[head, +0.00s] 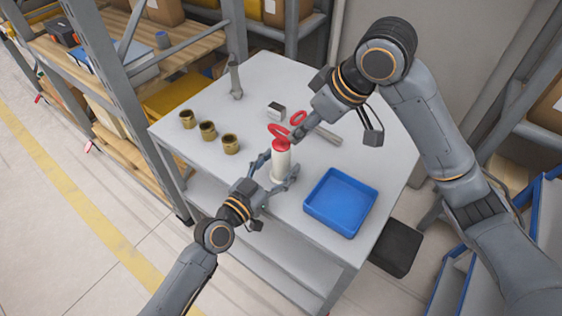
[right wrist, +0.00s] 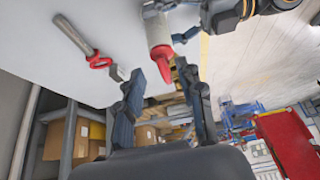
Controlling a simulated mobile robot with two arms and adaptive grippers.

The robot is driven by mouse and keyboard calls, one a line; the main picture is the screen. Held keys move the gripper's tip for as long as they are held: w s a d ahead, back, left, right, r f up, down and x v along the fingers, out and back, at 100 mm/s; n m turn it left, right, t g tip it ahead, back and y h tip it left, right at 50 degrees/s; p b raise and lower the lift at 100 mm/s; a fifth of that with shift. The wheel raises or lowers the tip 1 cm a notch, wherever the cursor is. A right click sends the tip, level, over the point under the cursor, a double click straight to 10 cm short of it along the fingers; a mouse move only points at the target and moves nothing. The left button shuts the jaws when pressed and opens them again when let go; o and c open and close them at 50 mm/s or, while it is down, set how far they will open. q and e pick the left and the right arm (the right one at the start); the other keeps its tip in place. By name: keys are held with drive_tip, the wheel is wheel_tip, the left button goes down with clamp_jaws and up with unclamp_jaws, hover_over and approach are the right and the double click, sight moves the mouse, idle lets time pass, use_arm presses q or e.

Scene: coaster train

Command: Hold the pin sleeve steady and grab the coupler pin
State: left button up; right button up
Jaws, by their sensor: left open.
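The pin sleeve (head: 281,166) is a white upright cylinder with a red top, standing on the grey table. It also shows in the right wrist view (right wrist: 157,27). My left gripper (head: 276,169) is open, its fingers on either side of the sleeve; I cannot tell whether they touch it. In the right wrist view the red handle (right wrist: 183,72) is between the fingers of my right gripper (right wrist: 165,72). These fingers are apart, so that gripper is open around or just short of the handle.
A second metal pin (head: 326,135) with a red ring lies beyond the sleeve. Several brass cups (head: 207,130) stand in a row at the left, and a small grey block (head: 277,111) lies behind. An empty blue tray (head: 340,202) sits right of the sleeve.

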use_arm(q)
drive_tip(key=shift+w+d, duration=0.3)
drive_tip(key=shift+w, duration=0.1)
